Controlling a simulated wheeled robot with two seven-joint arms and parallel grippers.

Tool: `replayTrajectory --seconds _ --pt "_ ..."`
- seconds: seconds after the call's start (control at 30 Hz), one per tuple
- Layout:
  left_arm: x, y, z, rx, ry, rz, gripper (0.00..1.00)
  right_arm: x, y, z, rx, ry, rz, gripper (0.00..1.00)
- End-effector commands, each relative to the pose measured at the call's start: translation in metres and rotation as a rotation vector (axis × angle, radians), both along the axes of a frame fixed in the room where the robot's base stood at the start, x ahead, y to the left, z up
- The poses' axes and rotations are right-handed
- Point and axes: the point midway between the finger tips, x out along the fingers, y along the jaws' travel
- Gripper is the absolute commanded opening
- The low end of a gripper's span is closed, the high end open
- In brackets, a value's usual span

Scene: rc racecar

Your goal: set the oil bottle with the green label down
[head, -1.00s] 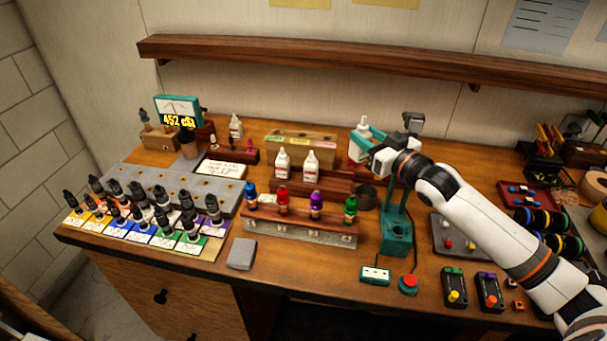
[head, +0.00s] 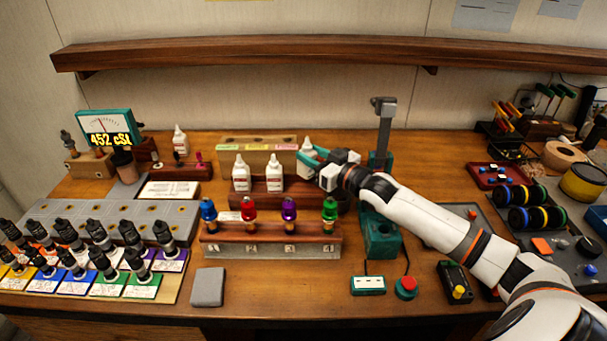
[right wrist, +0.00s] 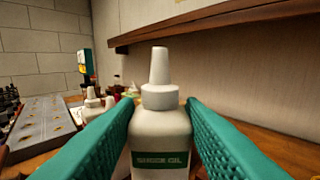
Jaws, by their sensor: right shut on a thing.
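My right gripper (head: 314,158) is shut on a white oil bottle (head: 306,150) with a pointed nozzle. The right wrist view shows this bottle (right wrist: 160,122) upright between the two teal fingers, its green "SHOCK OIL" label (right wrist: 160,159) facing the camera. In the head view it is at the right end of the dark red wooden bottle stand (head: 298,187), right of two similar white bottles (head: 241,174) and (head: 274,172). Its base is partly hidden by the gripper, so I cannot tell whether it touches the stand. My left gripper is not in view.
A rack with blue, red, purple and green capped shocks (head: 270,246) stands in front of the bottle stand. A teal press (head: 381,235) is close on the right. A wooden box with coloured labels (head: 256,147) is behind. The wall shelf (head: 300,50) runs above.

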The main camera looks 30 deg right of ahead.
Motion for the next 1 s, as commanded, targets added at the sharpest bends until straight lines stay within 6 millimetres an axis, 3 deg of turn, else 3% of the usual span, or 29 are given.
replayTrajectory --seconds 0.17,0.43,0.77,0.8,0.9,1.0 --pt "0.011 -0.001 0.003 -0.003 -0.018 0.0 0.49 0.0 0.0 -0.014 0.0 0.0 0.0 0.09" --pt "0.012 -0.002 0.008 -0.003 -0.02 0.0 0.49 0.0 0.0 -0.047 0.001 0.0 0.0 0.09" --pt "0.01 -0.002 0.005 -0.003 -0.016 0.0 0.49 0.0 0.0 -0.052 -0.001 -0.001 0.001 0.09" --pt "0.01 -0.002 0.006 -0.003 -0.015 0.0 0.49 0.0 0.0 -0.051 -0.001 0.0 0.001 0.42" --pt "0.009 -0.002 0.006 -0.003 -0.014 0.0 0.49 0.0 0.0 -0.051 -0.001 0.0 0.001 0.58" --pt "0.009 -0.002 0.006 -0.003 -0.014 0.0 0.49 0.0 0.0 -0.051 -0.001 0.0 0.0 0.58"
